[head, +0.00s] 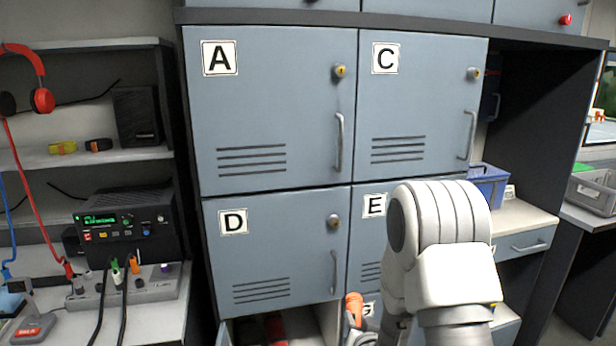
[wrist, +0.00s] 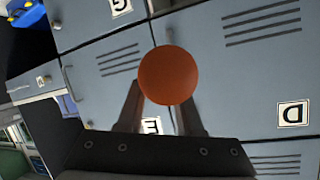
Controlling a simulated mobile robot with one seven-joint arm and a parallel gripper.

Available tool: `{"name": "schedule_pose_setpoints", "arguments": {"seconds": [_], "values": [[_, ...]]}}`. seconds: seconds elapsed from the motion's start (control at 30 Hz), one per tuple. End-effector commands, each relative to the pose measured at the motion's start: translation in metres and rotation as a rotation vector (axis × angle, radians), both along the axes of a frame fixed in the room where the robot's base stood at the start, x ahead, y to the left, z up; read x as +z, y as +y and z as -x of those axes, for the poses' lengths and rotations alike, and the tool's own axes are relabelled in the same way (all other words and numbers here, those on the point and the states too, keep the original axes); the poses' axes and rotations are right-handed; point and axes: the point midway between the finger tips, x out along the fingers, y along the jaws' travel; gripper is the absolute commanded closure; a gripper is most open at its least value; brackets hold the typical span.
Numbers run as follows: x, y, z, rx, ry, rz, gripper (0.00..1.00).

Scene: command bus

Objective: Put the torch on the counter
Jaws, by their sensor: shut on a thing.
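The torch (head: 353,304) is a small orange thing, upright in my gripper at the bottom middle of the head view. In the wrist view the torch (wrist: 168,75) shows end-on as an orange disc between the fingers. My gripper (wrist: 160,102) is shut on it, in front of the grey lockers. In the head view my arm hides most of the gripper. A pale counter (head: 525,219) with a drawer below stands right of the lockers, partly behind my arm. The torch is held apart from it, to its left and lower in the picture.
Lockers A (head: 270,110), C (head: 425,105), D (head: 280,245) and E are shut. Below D an open compartment (head: 308,322) holds red things. A blue crate (head: 489,186) stands on the counter's back. A desk with a radio (head: 128,228) is at left.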

Motion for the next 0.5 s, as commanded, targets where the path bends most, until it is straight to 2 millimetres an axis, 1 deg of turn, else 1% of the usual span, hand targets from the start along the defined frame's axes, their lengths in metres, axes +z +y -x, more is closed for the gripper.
{"name": "schedule_pose_setpoints", "arguments": {"seconds": [0.03, 0.13, 0.23, 0.3, 0.37, 0.5], "values": [[0.022, -0.007, 0.007, -0.013, -0.002, 0.001, 1.0], [0.038, -0.015, 0.019, -0.03, -0.002, 0.001, 1.0], [0.046, -0.021, 0.026, -0.042, -0.001, 0.001, 1.0], [0.047, -0.023, 0.029, -0.046, 0.0, 0.002, 1.0], [0.043, -0.024, 0.032, -0.048, 0.002, 0.002, 1.0], [0.019, -0.023, 0.038, -0.048, 0.005, 0.001, 1.0]]}}
